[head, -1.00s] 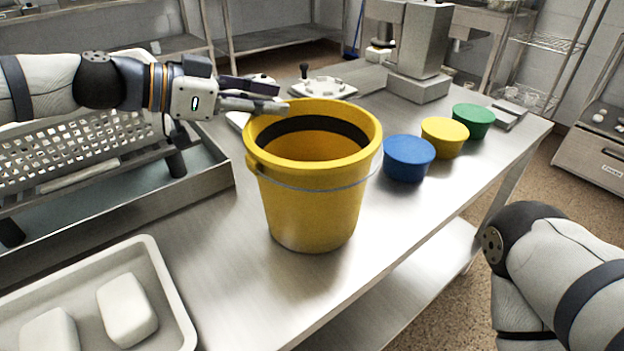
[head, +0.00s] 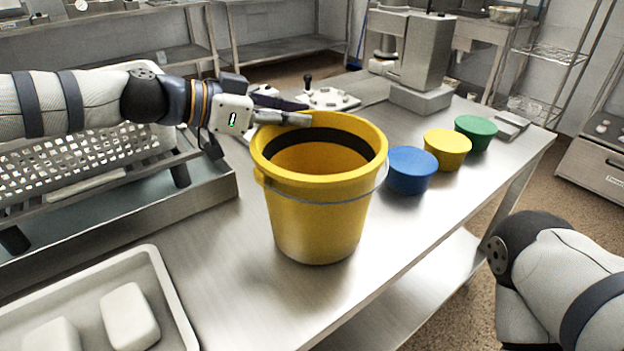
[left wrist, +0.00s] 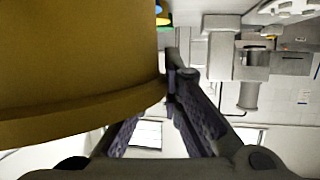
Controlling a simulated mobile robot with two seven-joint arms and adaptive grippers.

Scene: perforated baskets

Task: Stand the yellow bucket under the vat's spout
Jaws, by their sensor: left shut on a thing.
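The yellow bucket (head: 318,225) stands upright on the steel table, with a dark band inside and a thin wire handle at its front. My left gripper (head: 288,117) is at the bucket's left back rim, shut on that rim. In the left wrist view the bucket's wall and rim (left wrist: 80,112) fill the upper left, and the left gripper's fingers (left wrist: 160,110) meet the rim. My right arm shows at the lower right of the head view, but its gripper is out of view. I cannot make out the vat or its spout.
Blue (head: 411,172), yellow (head: 447,150) and green (head: 476,131) tubs stand right of the bucket. A grey tray (head: 172,300) with white blocks lies front left. A perforated basket (head: 85,165) sits over a steel basin at left. A grey machine (head: 424,60) stands behind.

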